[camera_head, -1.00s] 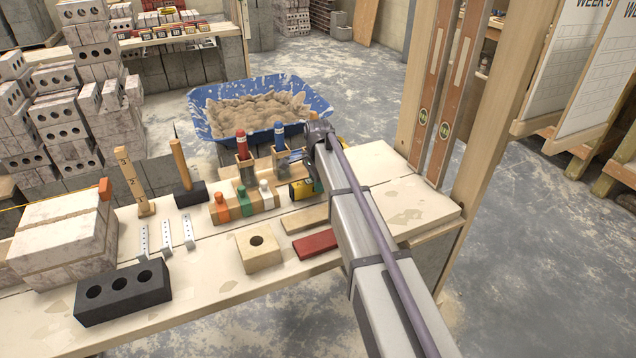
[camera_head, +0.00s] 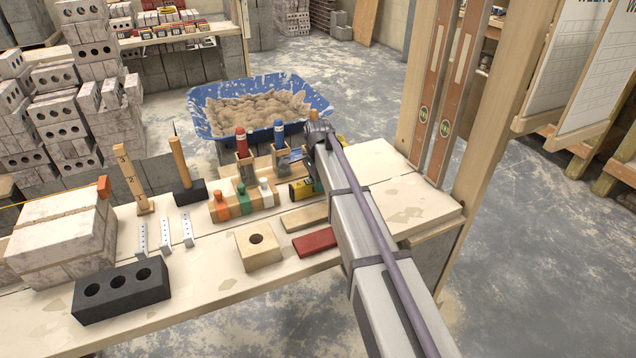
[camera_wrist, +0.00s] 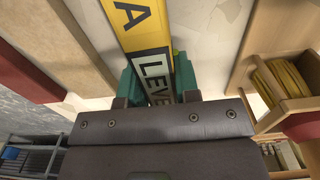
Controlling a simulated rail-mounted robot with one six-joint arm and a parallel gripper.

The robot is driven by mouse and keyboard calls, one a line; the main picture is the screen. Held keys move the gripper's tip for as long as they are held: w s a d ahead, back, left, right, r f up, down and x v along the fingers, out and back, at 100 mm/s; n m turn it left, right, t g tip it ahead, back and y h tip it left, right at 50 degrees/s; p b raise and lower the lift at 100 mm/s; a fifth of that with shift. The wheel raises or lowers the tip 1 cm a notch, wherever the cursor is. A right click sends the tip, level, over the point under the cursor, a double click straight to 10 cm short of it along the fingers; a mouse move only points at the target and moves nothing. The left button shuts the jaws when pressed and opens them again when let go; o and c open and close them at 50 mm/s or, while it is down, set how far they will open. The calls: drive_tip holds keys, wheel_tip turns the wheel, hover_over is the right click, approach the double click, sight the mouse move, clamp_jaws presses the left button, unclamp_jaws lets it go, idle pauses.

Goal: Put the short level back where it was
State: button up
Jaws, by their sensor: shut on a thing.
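The short level is yellow with a dark letter label, and in the wrist view (camera_wrist: 146,38) it runs up from between my fingers. My gripper (camera_wrist: 158,82) has green fingertips, one on each side of the level, and is shut on it. My arm hides most of the gripper and the rest of the level there. I cannot tell whether the level touches the bench top.
The bench (camera_head: 205,270) holds a wooden strip (camera_head: 305,218), a red block (camera_head: 314,241), a holed wood block (camera_head: 257,246) and a rack of coloured bottles (camera_head: 243,203). Two long levels (camera_head: 425,105) hang on the post at right. A blue mortar tub (camera_head: 203,115) stands behind.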

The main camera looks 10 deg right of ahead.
drive_tip(key=shift+f, duration=0.15)
drive_tip(key=o, duration=1.1)
drive_tip(key=shift+c, duration=0.2)
wheel_tip(320, 180, up, 11)
drive_tip(key=p, duration=1.1)
drive_tip(key=shift+f, duration=0.1)
